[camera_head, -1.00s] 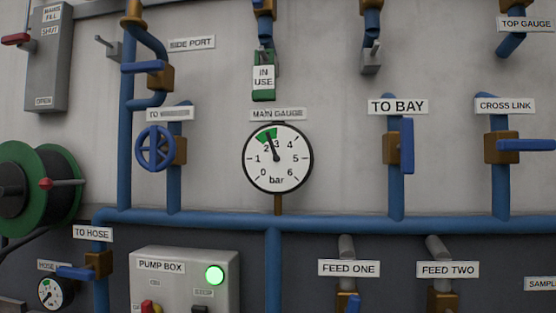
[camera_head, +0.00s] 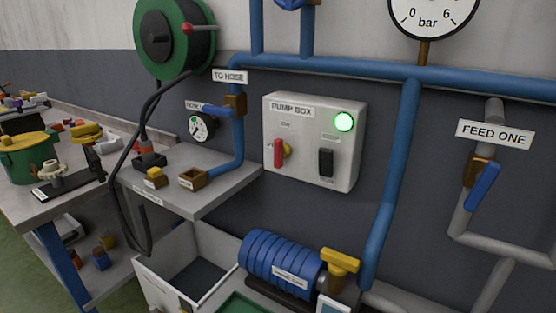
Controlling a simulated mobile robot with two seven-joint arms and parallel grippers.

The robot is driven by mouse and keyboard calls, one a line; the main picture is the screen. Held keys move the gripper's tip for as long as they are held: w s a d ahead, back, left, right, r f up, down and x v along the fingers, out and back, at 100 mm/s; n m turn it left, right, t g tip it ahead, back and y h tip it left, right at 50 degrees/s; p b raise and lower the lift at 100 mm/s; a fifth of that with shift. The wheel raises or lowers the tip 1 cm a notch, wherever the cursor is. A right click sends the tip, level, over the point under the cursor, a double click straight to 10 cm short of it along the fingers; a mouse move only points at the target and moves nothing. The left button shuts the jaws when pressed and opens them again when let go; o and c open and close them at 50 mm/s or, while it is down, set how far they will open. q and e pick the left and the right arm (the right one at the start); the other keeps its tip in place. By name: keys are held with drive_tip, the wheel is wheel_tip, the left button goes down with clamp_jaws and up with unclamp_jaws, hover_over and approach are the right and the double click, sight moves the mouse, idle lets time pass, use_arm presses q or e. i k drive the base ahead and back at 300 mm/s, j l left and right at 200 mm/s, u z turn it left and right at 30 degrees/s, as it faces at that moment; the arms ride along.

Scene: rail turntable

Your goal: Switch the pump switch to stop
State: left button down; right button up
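The pump box (camera_head: 318,165) is a light grey box on the wall, labelled PUMP BOX, in the middle of the head view. The red handle stands upright. A green lamp (camera_head: 345,121) at the upper right of the box is lit. A black switch (camera_head: 326,163) sits at the lower right of the face. The small labels above both switches are too blurred to read. Neither of my grippers is in view.
A grey shelf (camera_head: 205,197) with small blocks juts out left of the box. Below are a blue ribbed pump (camera_head: 283,263) and an open white bin (camera_head: 170,288). A blue pipe (camera_head: 397,180) runs down on the right. A cluttered workbench (camera_head: 60,208) stands at left.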

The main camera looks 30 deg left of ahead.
sight(325, 155)
drive_tip(key=u, duration=0.75)
